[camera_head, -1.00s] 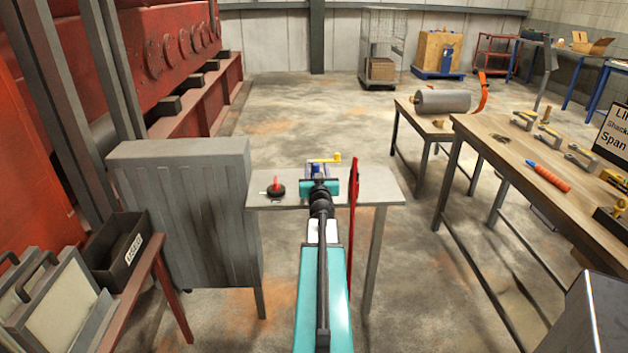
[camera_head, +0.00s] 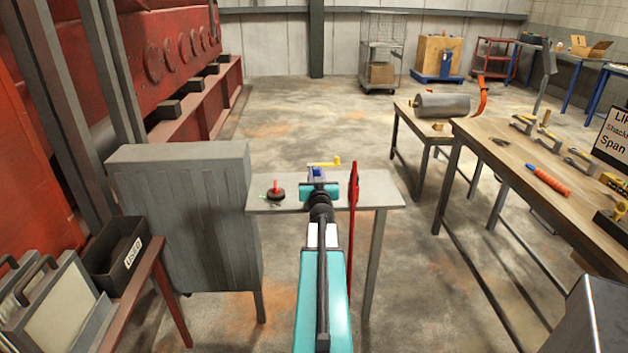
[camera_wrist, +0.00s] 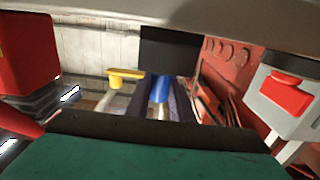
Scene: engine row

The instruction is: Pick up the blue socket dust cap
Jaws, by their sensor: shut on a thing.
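The blue socket dust cap (camera_wrist: 160,88) is between the two dark jaws of my gripper (camera_wrist: 161,96) in the wrist view. The jaws are shut on it. A shiny metallic part shows just below the blue in that view. In the head view my gripper (camera_head: 319,186) is over the small grey table, with blue (camera_head: 317,173) showing just beyond its teal body. The lower end of the cap and any contact with what is below are hidden by my gripper.
A yellow lever (camera_head: 324,163) lies close behind the blue part. A dark round piece with a red handle (camera_head: 275,190) is on the small grey table (camera_head: 376,188), left of my gripper. An upright red bar (camera_head: 354,195) stands close on the right. A grey cabinet (camera_head: 185,215) is left.

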